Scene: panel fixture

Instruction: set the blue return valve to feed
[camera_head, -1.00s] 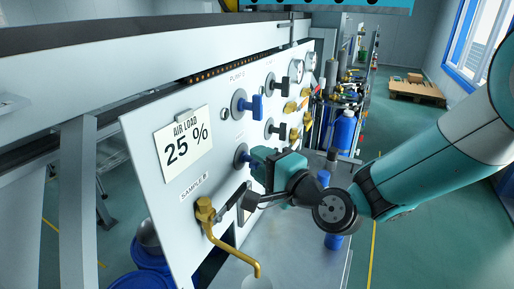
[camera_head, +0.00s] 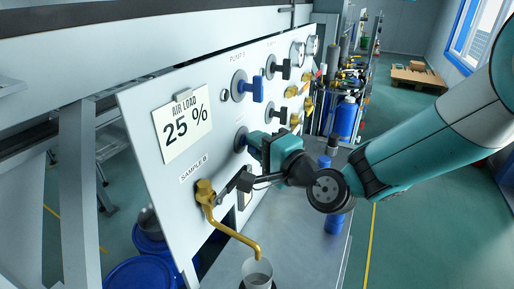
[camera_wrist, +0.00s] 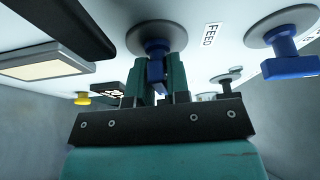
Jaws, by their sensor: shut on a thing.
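In the wrist view, the two teal fingers of my gripper (camera_wrist: 157,82) are shut on the blue handle (camera_wrist: 157,72), one on each side. The grey base (camera_wrist: 155,34) shows behind the handle. A FEED label (camera_wrist: 210,34) is on the panel just right of that base. I cannot read a return label.
Another blue valve (camera_head: 254,89) is above, also at the right in the wrist view (camera_wrist: 290,65). A brass tap (camera_head: 230,233) juts out below my gripper, over a clear cup (camera_head: 257,272). Black and brass handles line the panel farther back. An AIR LOAD 25 % card (camera_head: 182,125) hangs left.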

